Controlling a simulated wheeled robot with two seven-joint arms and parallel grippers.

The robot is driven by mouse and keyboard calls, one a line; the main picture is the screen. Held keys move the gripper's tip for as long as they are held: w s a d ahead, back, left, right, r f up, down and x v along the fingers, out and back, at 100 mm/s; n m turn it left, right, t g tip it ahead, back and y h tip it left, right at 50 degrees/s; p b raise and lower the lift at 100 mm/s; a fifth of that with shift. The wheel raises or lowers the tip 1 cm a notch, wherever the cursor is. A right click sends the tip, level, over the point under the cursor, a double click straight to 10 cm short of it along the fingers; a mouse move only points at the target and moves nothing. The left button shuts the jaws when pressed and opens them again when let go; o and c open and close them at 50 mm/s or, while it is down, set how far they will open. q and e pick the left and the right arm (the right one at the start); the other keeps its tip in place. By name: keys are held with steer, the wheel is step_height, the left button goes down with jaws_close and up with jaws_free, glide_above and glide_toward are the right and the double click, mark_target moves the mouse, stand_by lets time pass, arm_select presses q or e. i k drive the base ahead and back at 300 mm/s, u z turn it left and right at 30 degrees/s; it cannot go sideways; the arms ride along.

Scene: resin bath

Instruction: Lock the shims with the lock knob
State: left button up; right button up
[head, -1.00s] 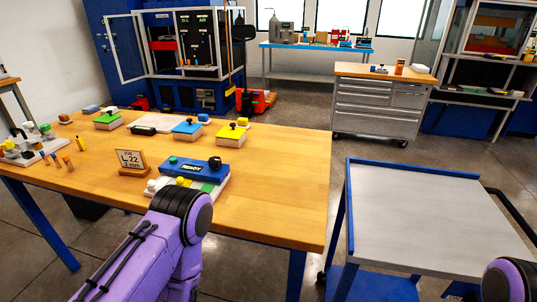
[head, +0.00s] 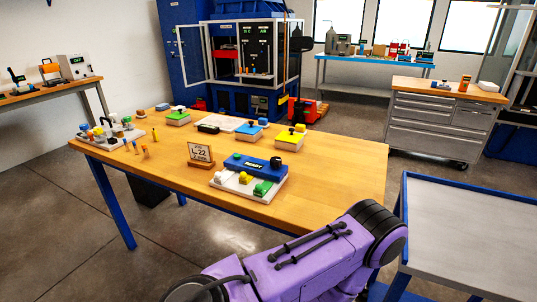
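A fixture (head: 253,168) with a blue top marked READY stands near the front edge of the wooden table. A black knob (head: 276,161) sits at its right end and a green button (head: 237,155) at its left; the black one looks like the lock knob. White, yellow (head: 244,177) and green (head: 262,188) pieces sit on its white base (head: 228,186). I cannot tell which parts are the shims or whether they are locked. My purple arm crosses the lower picture in front of the table. Neither gripper shows in the head view.
A sign reading 22 (head: 200,153) stands left of the fixture. Blocks with green, blue (head: 249,132) and yellow (head: 290,139) tops stand behind it. A rack of small parts (head: 110,134) is at the table's left end. A grey-topped cart (head: 460,230) stands at the right.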

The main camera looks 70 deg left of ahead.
mark_target(275, 162)
steer(key=k, duration=0.45)
steer(key=u, duration=0.9)
